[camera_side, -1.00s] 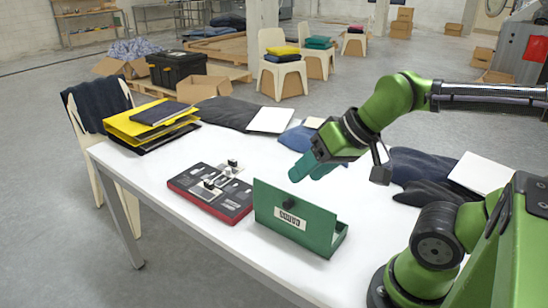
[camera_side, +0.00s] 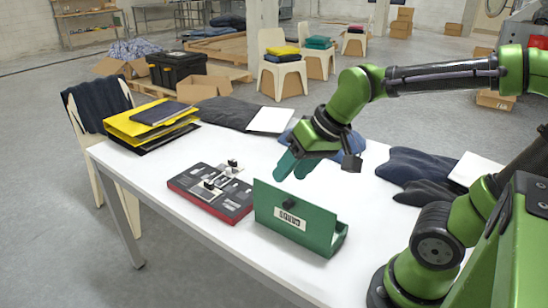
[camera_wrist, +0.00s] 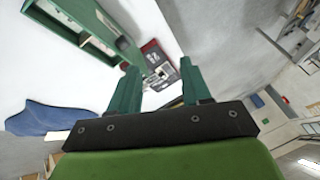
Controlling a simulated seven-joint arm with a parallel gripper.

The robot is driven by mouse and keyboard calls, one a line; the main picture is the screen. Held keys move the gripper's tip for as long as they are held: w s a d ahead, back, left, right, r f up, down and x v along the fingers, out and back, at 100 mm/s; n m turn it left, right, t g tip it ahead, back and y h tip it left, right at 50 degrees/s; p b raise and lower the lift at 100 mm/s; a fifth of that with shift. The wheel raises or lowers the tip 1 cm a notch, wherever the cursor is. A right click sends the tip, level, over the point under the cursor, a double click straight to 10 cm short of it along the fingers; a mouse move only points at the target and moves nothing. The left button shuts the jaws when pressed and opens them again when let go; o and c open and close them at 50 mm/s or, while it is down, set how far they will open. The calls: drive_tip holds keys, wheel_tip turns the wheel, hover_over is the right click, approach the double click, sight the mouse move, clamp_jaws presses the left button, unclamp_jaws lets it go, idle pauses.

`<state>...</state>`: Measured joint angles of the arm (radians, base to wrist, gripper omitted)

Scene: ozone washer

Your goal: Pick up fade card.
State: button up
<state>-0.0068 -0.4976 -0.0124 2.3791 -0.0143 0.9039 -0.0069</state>
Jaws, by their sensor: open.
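No item is clearly readable as the fade card. A red-and-black case (camera_side: 211,192) lies on the table with grey and white card-like pieces and small black knobs on top; it also shows between my fingers in the wrist view (camera_wrist: 153,54). A green box (camera_side: 296,218) with its lid upright and a small white label (camera_side: 292,219) stands to the right of the case; it shows at the upper left of the wrist view (camera_wrist: 72,24). My gripper (camera_side: 293,172) is open and empty, above the table behind the green box, its teal fingers pointing down-left.
Yellow folders (camera_side: 150,122) lie at the table's far left. More dark clothes (camera_side: 420,167) lie right. The table's front left is clear.

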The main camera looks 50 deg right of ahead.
drive_tip(key=w+d+f+n+g, duration=0.1)
drive_tip(key=w+d, duration=0.1)
drive_tip(key=w, duration=0.9)
drive_tip(key=n+h, duration=0.2)
drive_tip(key=n, duration=0.1)
approach(208, 181)
drive_tip(key=f, duration=0.1)
drive_tip(key=w+f, duration=0.1)
drive_tip(key=f, duration=0.1)
drive_tip(key=shift+w+a, duration=0.25)
drive_tip(key=shift+a, duration=0.15)
drive_tip(key=x, duration=0.4)
drive_tip(key=shift+s+d+f, duration=0.1)
drive_tip(key=shift+s+d, duration=0.05)
drive_tip(key=shift+d, duration=0.2)
drive_tip(key=shift+w+f, duration=0.25)
drive_tip(key=shift+f, duration=0.25)
clamp_jaws()
